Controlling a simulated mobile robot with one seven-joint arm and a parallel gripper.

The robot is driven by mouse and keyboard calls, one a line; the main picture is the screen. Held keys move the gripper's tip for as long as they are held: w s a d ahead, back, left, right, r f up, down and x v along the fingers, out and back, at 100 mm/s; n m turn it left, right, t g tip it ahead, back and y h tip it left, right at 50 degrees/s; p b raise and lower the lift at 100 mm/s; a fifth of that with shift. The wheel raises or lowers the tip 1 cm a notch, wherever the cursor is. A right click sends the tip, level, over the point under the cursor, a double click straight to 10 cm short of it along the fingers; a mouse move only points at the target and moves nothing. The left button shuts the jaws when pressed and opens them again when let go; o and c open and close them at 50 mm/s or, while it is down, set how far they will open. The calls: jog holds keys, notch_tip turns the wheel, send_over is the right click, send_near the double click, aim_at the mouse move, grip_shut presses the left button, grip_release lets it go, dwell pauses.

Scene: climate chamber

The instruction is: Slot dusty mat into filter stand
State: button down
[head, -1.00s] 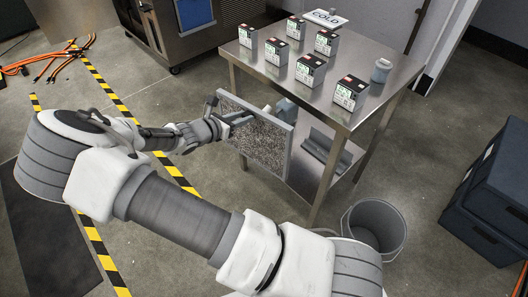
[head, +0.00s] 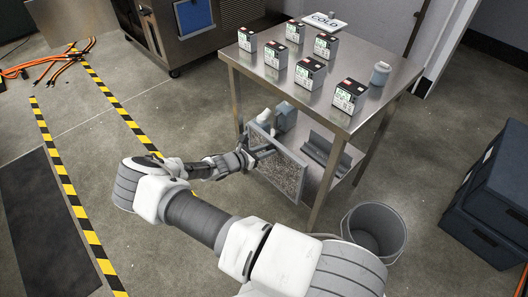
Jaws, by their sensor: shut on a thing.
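The dusty mat (head: 278,172) is a speckled grey-brown panel in a light grey frame. It is upright and slightly tilted in the picture, at the near left side of the steel table, below the tabletop. My gripper (head: 262,154) is shut on the mat near its upper left edge. The filter stand (head: 325,147) appears to be the grey slotted piece on the table's lower shelf, to the right of the mat. The mat is apart from it in the picture. The mat and my gripper hide part of the shelf.
The steel table (head: 300,95) carries several black-and-white boxes, a grey jar (head: 380,73) and a COLD sign (head: 323,20). A spray bottle (head: 266,122) and a blue-grey item (head: 286,115) stand on the lower shelf. A bucket (head: 374,231) stands by the front leg. Dark crates (head: 495,195) are right.

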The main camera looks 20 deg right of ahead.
jog(key=w+d+b, duration=0.4)
jog(key=d+b, duration=0.1)
jog(key=d, duration=1.1)
jog(key=w+d+b, duration=0.4)
jog(key=d+b, duration=0.1)
jog(key=d, duration=1.1)
dwell(2.5)
jog(key=shift+d, duration=0.1)
jog(key=shift+f, duration=0.25)
dwell(0.7)
